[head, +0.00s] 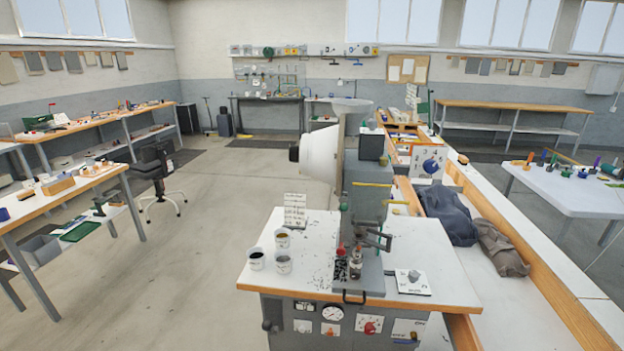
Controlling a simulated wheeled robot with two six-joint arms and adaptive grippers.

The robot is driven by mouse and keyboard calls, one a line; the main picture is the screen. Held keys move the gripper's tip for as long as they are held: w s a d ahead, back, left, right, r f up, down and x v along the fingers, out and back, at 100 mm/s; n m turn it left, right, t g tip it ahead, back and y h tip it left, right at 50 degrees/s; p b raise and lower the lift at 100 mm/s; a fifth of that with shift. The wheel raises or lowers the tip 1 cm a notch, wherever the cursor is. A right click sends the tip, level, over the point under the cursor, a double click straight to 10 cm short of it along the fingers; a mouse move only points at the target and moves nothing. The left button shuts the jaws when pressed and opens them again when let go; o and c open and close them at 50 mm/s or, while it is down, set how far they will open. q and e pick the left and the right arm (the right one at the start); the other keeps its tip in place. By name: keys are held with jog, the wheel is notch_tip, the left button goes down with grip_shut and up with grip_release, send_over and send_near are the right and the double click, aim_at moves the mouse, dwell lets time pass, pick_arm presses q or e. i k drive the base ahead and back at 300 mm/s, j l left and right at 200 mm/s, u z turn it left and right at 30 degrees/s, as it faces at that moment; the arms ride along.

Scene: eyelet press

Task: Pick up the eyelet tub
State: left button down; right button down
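Three small white tubs stand upright together on the left part of the press table (420,262). The left tub (256,263) has dark contents, the back tub (282,243) has brownish-gold contents, and the front tub (284,268) has greyish contents. Small labels on them are too small to read, so I cannot tell which is the eyelet tub. The grey eyelet press (364,203) rises just right of them, with a funnel on top and a large white cone-shaped housing. Neither of my grippers shows in this view.
Small dark bits lie scattered between the tubs and the press. A lettered card (296,213) stands behind the tubs. A white plate with a grey knob (413,282) lies at the right. Dark cloth (446,215) lies on the side bench.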

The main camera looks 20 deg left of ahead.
aim_at(282, 235)
jog(key=i+j+u, duration=0.1)
jog(key=u, duration=0.4)
jog(key=i+j+u, duration=0.15)
jog(key=u, duration=0.3)
jog(key=i+j+u, duration=0.1)
jog(key=u, duration=0.4)
jog(key=i+j, duration=0.15)
jog(key=i, duration=0.25)
jog(key=i+j, duration=0.15)
jog(key=i, duration=0.25)
jog(key=i+j, duration=0.15)
jog(key=i, duration=0.3)
jog(key=u, duration=0.05)
